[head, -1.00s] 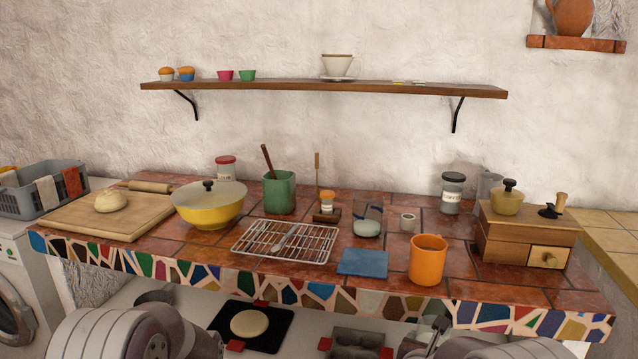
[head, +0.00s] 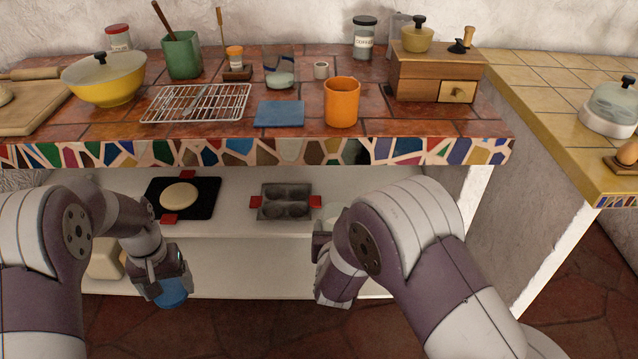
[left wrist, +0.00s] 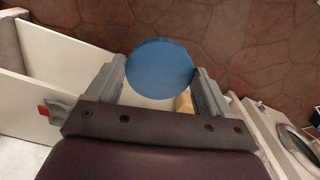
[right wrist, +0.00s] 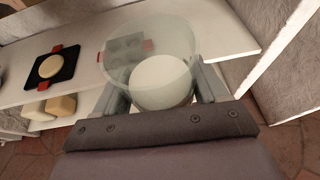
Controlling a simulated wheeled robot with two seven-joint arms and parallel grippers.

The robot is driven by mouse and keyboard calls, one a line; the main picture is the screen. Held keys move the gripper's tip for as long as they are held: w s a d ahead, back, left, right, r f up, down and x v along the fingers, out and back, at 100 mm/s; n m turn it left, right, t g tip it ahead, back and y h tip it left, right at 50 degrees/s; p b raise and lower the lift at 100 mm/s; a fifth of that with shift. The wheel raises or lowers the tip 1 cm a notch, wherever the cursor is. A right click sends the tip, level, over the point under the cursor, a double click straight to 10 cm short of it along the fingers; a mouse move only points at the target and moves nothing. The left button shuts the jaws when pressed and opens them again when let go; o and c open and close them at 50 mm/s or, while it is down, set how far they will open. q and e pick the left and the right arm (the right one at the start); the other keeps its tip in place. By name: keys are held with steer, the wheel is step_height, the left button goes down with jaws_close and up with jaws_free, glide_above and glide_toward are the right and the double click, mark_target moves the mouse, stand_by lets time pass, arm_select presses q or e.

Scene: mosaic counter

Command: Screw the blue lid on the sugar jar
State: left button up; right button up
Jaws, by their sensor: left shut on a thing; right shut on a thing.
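The blue lid (head: 172,292) is a flat round disc at the lower left in the head view. My left gripper (head: 165,272) is shut on it, and the left wrist view shows the lid (left wrist: 160,68) between the two fingers. The sugar jar (right wrist: 148,45) is clear glass with white sugar low inside; its top shows no lid. My right gripper (right wrist: 158,90) is shut on the jar. In the head view my right gripper (head: 325,262) hides most of the jar. Lid and jar are well apart, in front of the counter.
The counter's mosaic edge (head: 300,151) is above both grippers. Below it, a white shelf (head: 240,222) bears a black griddle (head: 207,208) and a muffin tin (head: 286,190). An orange mug (head: 341,108) and a blue mat (head: 279,116) are near the counter's front. Between the grippers is free room.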

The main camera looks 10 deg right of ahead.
steer(key=s+a, duration=0.1)
steer(key=a, duration=0.8)
steer(key=s+a+r, duration=0.1)
steer(key=s+a, duration=0.1)
steer(key=a, duration=0.7)
steer(key=shift+s, duration=0.25)
steer(key=w+d, duration=0.1)
steer(key=d, duration=0.5)
steer(key=w+d, duration=0.1)
steer(key=d, duration=0.5)
steer(key=w+d, duration=0.1)
steer(key=d, duration=0.5)
steer(key=shift+w+d+f, duration=0.15)
steer(key=shift+w+f, duration=0.25)
steer(key=shift+d+f, duration=0.1)
steer(key=shift+d, duration=0.2)
